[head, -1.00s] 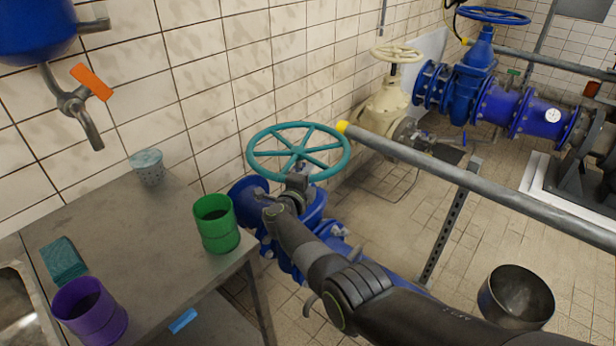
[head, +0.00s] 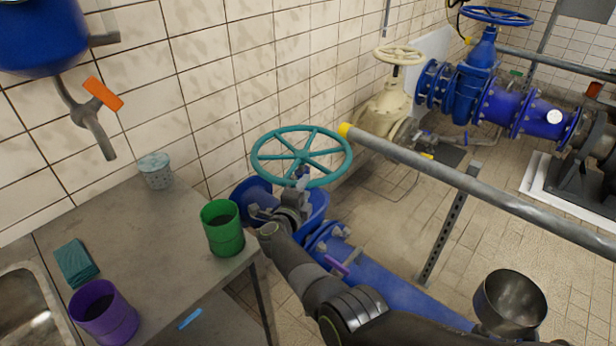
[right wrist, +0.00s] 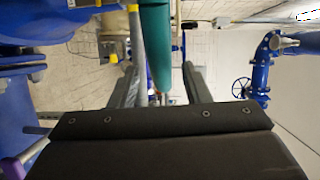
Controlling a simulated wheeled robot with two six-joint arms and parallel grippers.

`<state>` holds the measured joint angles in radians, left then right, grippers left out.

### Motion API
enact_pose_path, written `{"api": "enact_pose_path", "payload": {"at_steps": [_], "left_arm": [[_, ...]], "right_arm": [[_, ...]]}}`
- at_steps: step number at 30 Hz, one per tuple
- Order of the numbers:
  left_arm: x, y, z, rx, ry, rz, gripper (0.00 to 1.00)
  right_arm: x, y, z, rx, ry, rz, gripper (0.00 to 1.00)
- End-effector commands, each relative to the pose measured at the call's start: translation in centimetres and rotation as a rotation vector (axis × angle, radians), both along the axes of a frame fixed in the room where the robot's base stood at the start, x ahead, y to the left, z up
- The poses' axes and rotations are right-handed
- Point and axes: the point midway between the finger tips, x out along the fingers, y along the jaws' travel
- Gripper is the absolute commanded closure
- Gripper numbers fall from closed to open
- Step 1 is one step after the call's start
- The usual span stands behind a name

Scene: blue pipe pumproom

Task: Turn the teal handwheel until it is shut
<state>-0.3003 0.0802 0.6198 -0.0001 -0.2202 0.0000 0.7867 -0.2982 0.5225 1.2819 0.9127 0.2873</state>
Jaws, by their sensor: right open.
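The teal handwheel (head: 268,172) sits on top of a blue valve (head: 252,195) beside the tiled wall. My right gripper (head: 301,183) is at the near side of the wheel, by its rim, with the arm reaching up from below. In the right wrist view the jaws (right wrist: 160,82) are open. The teal rim (right wrist: 155,45) shows between the two fingers, and I see no clear contact. How deep the rim sits between them I cannot tell. My left gripper is out of view.
A grey handrail with a yellow end (head: 440,170) runs close to the wheel's right. A table (head: 160,235) at left holds a green cup (head: 222,230), a purple cup (head: 105,313) and a perforated pot (head: 155,172). A cream handwheel (head: 398,54) stands behind.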

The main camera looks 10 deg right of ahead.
Motion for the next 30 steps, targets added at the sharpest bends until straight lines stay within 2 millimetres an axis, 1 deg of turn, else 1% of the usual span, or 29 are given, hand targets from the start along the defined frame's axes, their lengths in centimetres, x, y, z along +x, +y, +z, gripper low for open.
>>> {"api": "enact_pose_path", "payload": {"at_steps": [1,7,11,18,23,28,30], "left_arm": [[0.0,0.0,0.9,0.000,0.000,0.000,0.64],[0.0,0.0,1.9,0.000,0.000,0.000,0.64],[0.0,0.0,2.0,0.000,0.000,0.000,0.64],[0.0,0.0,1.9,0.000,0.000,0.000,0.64],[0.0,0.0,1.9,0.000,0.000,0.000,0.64],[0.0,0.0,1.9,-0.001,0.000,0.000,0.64],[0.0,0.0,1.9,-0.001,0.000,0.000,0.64]], "right_arm": [[-0.6,0.3,0.4,0.003,0.002,0.000,0.57],[-2.2,1.3,0.3,0.001,0.000,0.001,0.57],[-2.6,1.4,0.2,0.000,0.000,0.000,0.57],[-2.6,1.4,0.2,0.000,0.000,0.001,0.57],[-2.5,1.2,0.1,-0.004,-0.004,0.018,0.78],[-2.3,0.0,-0.2,-0.051,-0.018,0.124,1.00],[-2.5,-0.7,-0.3,-0.088,-0.022,0.194,1.00]]}}
